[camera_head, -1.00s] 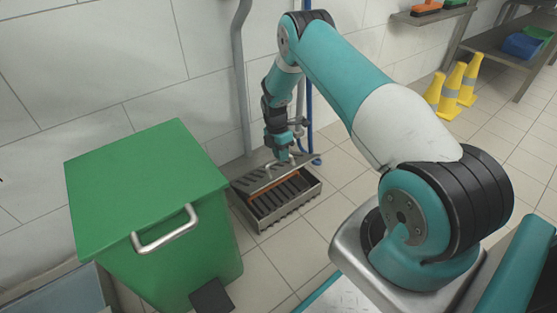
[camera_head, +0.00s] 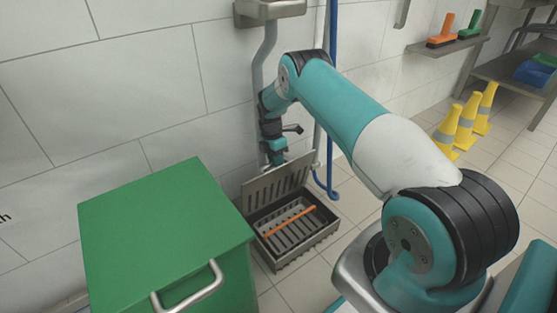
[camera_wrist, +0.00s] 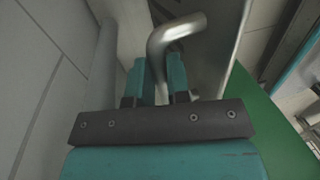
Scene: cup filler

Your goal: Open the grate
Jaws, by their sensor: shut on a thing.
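The grate (camera_head: 272,188) is a slotted metal plate, tilted up steeply at the back of a metal floor box (camera_head: 287,259). Inside the box lies an orange stick (camera_head: 290,221) across a slotted bottom. My gripper (camera_head: 274,160) is at the grate's upper edge in the head view. In the wrist view my gripper (camera_wrist: 162,62) is shut on the grate's bent metal handle (camera_wrist: 178,30). The teal fingers hide part of the handle.
A green bin (camera_head: 165,235) stands left of the box, close to it. A grey pipe and a blue hose (camera_head: 331,100) run down the wall behind. Yellow cones (camera_head: 465,122) stand on the right. Open floor lies right of the box.

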